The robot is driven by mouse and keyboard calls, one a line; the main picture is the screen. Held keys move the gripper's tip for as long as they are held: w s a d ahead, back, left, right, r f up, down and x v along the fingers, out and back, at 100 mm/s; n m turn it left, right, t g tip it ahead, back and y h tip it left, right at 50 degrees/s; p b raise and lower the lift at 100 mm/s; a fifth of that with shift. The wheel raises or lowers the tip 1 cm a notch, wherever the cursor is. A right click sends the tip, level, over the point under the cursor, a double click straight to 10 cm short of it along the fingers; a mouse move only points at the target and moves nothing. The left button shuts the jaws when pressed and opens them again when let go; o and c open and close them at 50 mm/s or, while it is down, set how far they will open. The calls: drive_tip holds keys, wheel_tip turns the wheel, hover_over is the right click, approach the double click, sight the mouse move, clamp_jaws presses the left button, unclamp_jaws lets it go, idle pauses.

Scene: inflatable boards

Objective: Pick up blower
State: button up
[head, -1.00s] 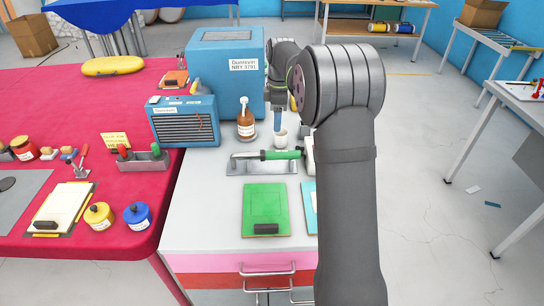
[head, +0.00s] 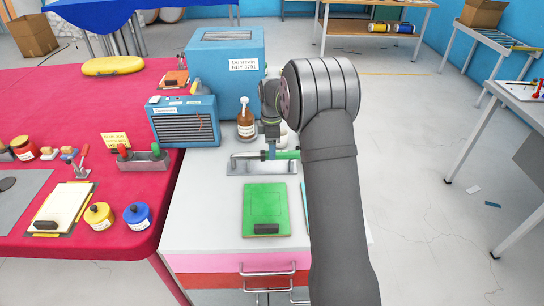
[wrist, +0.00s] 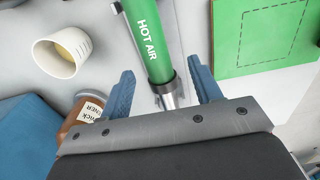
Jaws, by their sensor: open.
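The blower is a hot-air tool with a green body (wrist: 149,40) marked "HOT AIR" and a metal nozzle. In the head view the green blower (head: 287,155) lies on a metal stand (head: 262,168) on the white cabinet top, its right part hidden behind my arm. My gripper (wrist: 163,86) is open in the wrist view, its two blue fingers on either side of the blower near where the green body meets the nozzle. I cannot tell whether the fingers touch it. In the head view my gripper (head: 270,150) is just above the stand, largely hidden by the wrist.
A brown bottle (head: 245,120) stands close behind the stand, and a white cup (wrist: 59,52) is near the fingers. A green board (head: 265,207) lies in front. A blue box (head: 226,70) and a blue heater (head: 184,122) stand behind and left.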

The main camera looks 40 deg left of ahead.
wheel_tip(320, 180, down, 5)
drive_tip(key=shift+w+a+r, duration=0.1)
drive_tip(key=shift+w, duration=0.05)
drive_tip(key=shift+c, duration=0.2)
drive_tip(key=c, duration=1)
drive_tip(key=shift+r, duration=0.15)
